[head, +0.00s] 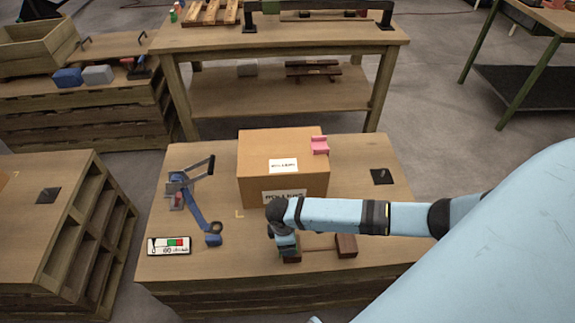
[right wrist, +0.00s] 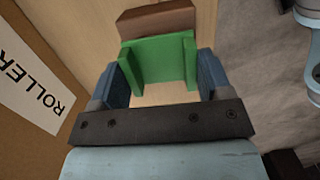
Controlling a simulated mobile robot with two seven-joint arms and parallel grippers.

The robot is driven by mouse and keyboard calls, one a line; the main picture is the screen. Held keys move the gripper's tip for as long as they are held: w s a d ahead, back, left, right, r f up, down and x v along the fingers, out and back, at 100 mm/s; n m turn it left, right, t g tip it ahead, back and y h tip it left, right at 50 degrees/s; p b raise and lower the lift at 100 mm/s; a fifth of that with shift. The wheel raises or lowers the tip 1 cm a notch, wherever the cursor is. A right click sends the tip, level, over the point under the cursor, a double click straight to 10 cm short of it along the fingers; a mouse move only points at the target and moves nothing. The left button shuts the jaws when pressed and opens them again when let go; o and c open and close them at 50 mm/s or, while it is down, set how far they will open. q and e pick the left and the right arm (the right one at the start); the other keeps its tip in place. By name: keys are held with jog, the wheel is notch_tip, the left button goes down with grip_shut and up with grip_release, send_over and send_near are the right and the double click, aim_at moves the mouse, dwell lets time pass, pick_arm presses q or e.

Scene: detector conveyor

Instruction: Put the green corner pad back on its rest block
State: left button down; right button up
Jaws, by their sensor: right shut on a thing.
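In the right wrist view the green corner pad (right wrist: 163,60) sits between the blue fingers of my right gripper (right wrist: 162,76), which is shut on it. A brown block (right wrist: 157,18) lies directly beyond the pad; I cannot tell whether they touch. In the head view my right gripper (head: 285,246) points down near the table's front, in front of the cardboard box, and hides the pad. My left gripper is not in view.
The cardboard box (head: 226,175) stands behind the gripper, with a pink corner pad (head: 320,145) on its top right edge. A blue strap tool (head: 192,203) and a label card (head: 169,246) lie left. A black square (head: 381,177) lies right; bare tabletop surrounds it.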

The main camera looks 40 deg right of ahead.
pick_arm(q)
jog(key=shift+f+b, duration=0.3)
pick_arm(e)
jog(key=shift+f, duration=0.75)
jog(key=o, duration=1)
jog(key=r, duration=0.3)
jog(key=shift+w+a+r+p, duration=0.1)
jog(key=shift+a+r+p, duration=0.1)
jog(key=shift+p, duration=0.2)
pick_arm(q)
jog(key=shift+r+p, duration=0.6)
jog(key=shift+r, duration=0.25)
pick_arm(e)
notch_tip(320, 180, up, 10)
jog(key=a, duration=0.1)
jog(key=shift+w+r, duration=0.2)
jog(key=shift+w, duration=0.1)
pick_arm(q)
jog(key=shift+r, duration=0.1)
